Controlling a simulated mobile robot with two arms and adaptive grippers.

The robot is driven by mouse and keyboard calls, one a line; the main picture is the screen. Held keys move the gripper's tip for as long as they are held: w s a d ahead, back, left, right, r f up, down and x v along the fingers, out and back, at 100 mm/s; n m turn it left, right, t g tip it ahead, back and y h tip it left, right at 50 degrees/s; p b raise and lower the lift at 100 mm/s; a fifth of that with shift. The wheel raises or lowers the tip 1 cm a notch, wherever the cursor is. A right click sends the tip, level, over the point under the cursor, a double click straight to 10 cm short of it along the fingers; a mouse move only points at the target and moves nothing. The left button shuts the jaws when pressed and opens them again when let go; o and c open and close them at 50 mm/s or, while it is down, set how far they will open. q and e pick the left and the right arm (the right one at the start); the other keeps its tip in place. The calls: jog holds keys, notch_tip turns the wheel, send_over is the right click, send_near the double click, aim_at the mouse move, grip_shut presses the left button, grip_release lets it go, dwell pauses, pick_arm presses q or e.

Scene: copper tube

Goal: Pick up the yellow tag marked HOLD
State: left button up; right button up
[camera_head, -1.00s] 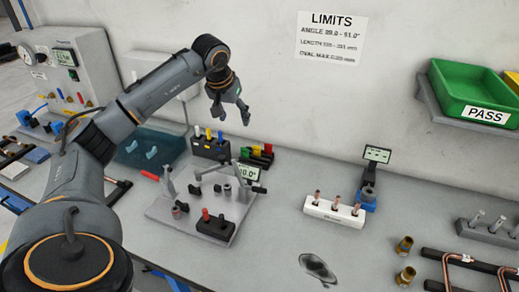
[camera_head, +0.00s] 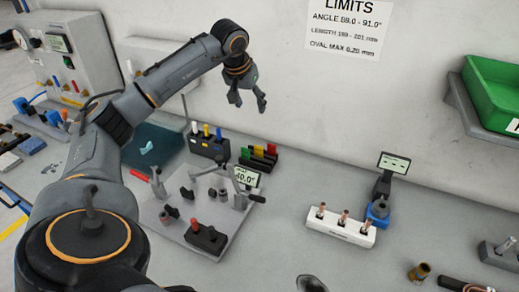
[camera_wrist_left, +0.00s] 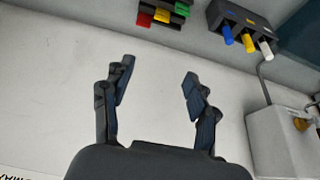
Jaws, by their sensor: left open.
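The yellow tag (camera_head: 259,151) stands in a dark rack between a green and a red tag, on the bench near the wall. My left gripper (camera_head: 248,102) is open and empty, in the air above the rack, against the wall in the head view. Its two spread fingers (camera_wrist_left: 157,88) show in the left wrist view, with the tag rack beyond them. My right gripper is not in view.
A dark holder with blue, yellow and white pens (camera_head: 207,147) stands left of the tag rack. A metal fixture plate (camera_head: 165,236) with a small display lies in front. A white block with copper-coloured pieces (camera_head: 340,228) stands to the right. Bench between them is clear.

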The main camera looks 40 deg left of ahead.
pick_arm(q)
jog(key=b, duration=0.6)
send_near(258, 147)
notch_tip(258, 147, up, 4)
jog(key=x, duration=0.6)
jog(key=s+x, duration=0.1)
jog(key=x, duration=0.2)
jog(key=shift+f+p, duration=0.2)
jog(key=shift+p, duration=0.1)
jog(key=x, duration=0.1)
jog(key=p+x, duration=0.1)
jog(key=x, duration=0.1)
jog(key=p+x, duration=0.1)
jog(key=x, duration=0.1)
jog(key=shift+s+d, duration=0.15)
jog(key=shift+d, duration=0.2)
jog(key=shift+a+f, duration=0.1)
jog(key=shift+f, duration=0.2)
jog(key=c, duration=0.8)
